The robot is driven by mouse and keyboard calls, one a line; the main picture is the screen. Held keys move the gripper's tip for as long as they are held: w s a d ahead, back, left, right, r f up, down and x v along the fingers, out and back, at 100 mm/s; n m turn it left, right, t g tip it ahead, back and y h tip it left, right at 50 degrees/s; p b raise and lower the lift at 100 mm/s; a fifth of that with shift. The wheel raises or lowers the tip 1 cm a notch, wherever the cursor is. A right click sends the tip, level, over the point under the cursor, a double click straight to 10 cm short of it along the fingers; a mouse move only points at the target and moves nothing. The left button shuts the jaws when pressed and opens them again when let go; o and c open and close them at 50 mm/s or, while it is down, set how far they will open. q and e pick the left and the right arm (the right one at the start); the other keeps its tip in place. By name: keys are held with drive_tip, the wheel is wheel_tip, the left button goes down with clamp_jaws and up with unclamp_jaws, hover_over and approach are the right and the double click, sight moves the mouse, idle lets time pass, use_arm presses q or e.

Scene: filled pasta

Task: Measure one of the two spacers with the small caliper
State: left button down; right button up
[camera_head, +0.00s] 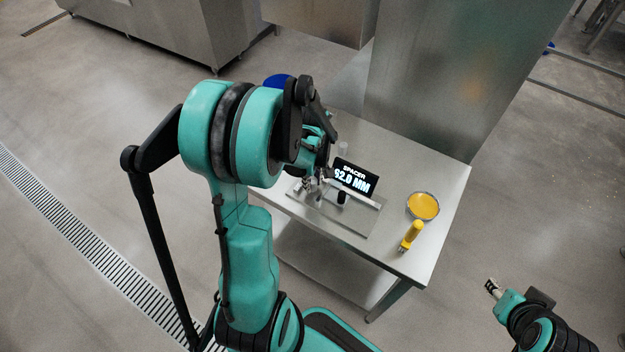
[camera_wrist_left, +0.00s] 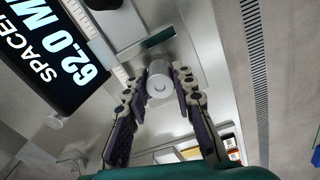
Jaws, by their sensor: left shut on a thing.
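My left gripper (camera_head: 318,182) is over the table, low at the caliper's left end. In the left wrist view, its two fingers (camera_wrist_left: 160,76) are shut on a light grey cylindrical spacer (camera_wrist_left: 160,82). The caliper (camera_head: 362,196) lies on a flat metal plate, and its graduated beam (camera_wrist_left: 103,48) shows beside the spacer. The display (camera_head: 355,178) reads "SPACER 62.0 MM". I cannot tell whether the spacer touches the caliper's jaws. A pale upright cylinder (camera_head: 343,149), possibly the other spacer, stands behind the display. My right gripper (camera_head: 493,288) is off the table at lower right, too small to judge.
A metal table (camera_head: 452,190) holds everything. A black knob (camera_head: 341,197) stands by the caliper. A tall metal cabinet (camera_head: 450,70) rises behind the table.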

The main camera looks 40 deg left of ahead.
use_arm(q)
drive_tip(key=shift+f+b, duration=0.55)
drive_tip(key=shift+f, duration=0.05)
drive_tip(key=c, duration=1.2)
unclamp_jaws()
drive_tip(key=shift+r, duration=0.15)
wheel_tip(320, 180, up, 12)
drive_tip(key=shift+f, duration=0.1)
drive_tip(key=s+d+m+t, duration=0.2)
drive_tip(key=d+m, duration=0.3)
drive_tip(key=s+d+m+t+b, duration=0.1)
drive_tip(key=s+d+m+t, duration=0.1)
drive_tip(key=d+m, duration=0.4)
drive_tip(key=s+d+r+m+t+b, duration=0.1)
drive_tip(key=s+d+m+t, duration=0.1)
drive_tip(key=d+m, duration=0.3)
drive_tip(key=shift+d+t, duration=0.5)
drive_tip(key=shift+t, duration=0.1)
